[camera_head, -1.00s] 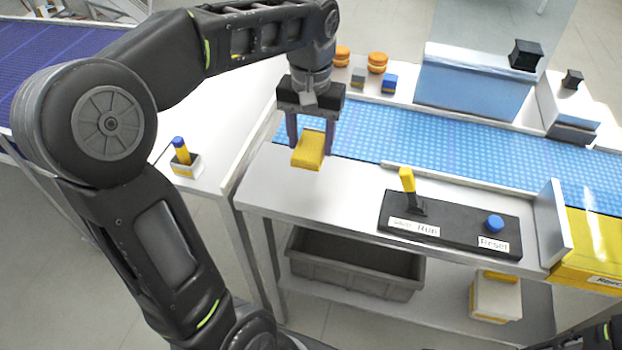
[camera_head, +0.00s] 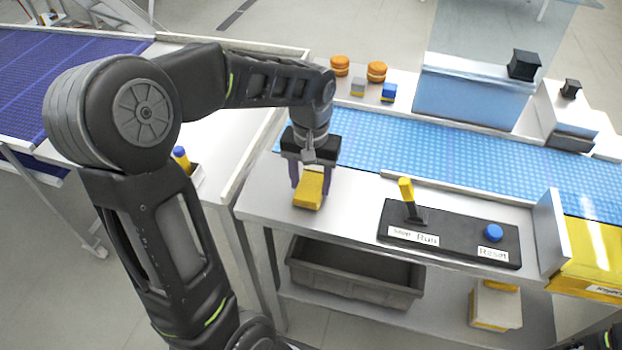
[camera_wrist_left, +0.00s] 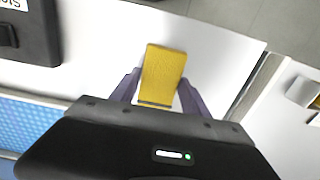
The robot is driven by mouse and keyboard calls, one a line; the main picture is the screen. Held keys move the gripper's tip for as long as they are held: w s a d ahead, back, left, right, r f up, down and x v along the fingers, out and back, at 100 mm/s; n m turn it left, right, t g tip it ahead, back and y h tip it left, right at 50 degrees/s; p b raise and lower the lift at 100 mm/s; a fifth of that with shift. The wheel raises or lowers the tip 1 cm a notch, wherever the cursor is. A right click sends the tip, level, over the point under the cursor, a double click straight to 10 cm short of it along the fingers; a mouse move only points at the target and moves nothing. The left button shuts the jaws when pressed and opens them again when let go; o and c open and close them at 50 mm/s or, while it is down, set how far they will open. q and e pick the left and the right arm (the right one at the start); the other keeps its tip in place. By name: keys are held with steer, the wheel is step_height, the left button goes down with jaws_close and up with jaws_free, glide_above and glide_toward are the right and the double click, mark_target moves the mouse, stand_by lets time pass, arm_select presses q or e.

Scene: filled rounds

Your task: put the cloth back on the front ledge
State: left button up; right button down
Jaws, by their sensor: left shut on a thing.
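The yellow folded cloth (camera_head: 309,191) is between the fingers of my left gripper (camera_head: 311,186), over the left end of the white front ledge (camera_head: 352,200). The gripper points down and is shut on the cloth. In the left wrist view the cloth (camera_wrist_left: 163,75) sits between the two purple-grey fingers (camera_wrist_left: 160,95), with the white ledge (camera_wrist_left: 215,50) behind it. I cannot tell whether the cloth touches the ledge. My right gripper is not in view.
A black panel (camera_head: 455,240) with a yellow lever (camera_head: 406,190) and a blue button (camera_head: 493,232) lies right of the cloth. The blue conveyor belt (camera_head: 440,150) runs behind. A grey bin (camera_head: 355,275) stands on the shelf below. The ledge between cloth and panel is clear.

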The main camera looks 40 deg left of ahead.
mark_target(311, 184)
arm_select(q)
steer(key=shift+f, duration=0.2)
steer(key=o, duration=1.3)
step_height(311, 184, up, 12)
steer(key=shift+r, duration=0.15)
